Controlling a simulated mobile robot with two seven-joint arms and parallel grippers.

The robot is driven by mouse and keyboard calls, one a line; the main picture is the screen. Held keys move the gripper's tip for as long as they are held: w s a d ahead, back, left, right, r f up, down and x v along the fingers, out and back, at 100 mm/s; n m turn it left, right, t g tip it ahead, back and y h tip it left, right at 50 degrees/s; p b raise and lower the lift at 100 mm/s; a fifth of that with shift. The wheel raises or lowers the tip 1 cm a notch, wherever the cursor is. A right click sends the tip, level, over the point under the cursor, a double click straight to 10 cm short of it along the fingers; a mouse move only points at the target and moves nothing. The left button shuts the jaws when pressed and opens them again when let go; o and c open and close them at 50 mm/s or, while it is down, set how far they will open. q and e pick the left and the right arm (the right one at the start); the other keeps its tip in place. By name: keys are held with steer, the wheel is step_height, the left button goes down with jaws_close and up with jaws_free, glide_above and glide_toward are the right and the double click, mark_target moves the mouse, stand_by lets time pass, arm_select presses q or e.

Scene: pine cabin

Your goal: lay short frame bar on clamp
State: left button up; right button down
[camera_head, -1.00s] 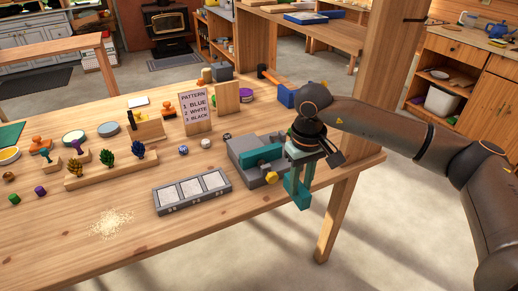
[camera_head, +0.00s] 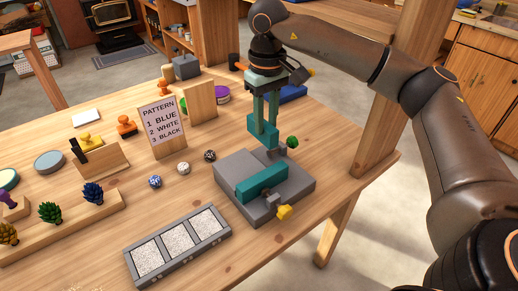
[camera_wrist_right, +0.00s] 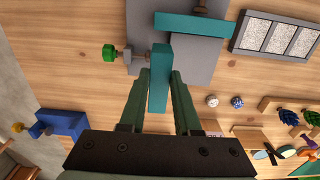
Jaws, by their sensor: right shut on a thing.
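The grey clamp (camera_head: 292,201) lies flat on the table, with a yellow knob (camera_head: 284,212) at its front and a green knob (camera_head: 292,141) at its back. One teal bar (camera_head: 262,183) lies across it. My right gripper (camera_head: 264,118) is shut on a second teal bar, the short frame bar (camera_head: 257,132), above the clamp's back edge. In the right wrist view this short bar (camera_wrist_right: 159,80) sits between my fingers, with its far end overlapping the clamp's (camera_wrist_right: 197,62) outline. Whether it touches the clamp is not clear. My left gripper is not in view.
A grey tray (camera_head: 136,260) with three speckled white panels lies left of the clamp. A blue clamp-like thing (camera_wrist_right: 66,124) is at the table edge. Bare table lies in front.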

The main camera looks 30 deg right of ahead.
mark_target(266, 126)
step_height(266, 126, down, 8)
steer(key=shift+s+r, duration=0.1)
steer(key=shift+r, duration=0.05)
steer(key=shift+b, duration=0.35)
steer(key=c, duration=0.6)
jaws_free()
steer(key=shift+r+p, duration=0.7)
steer(key=shift+r, duration=5.3)
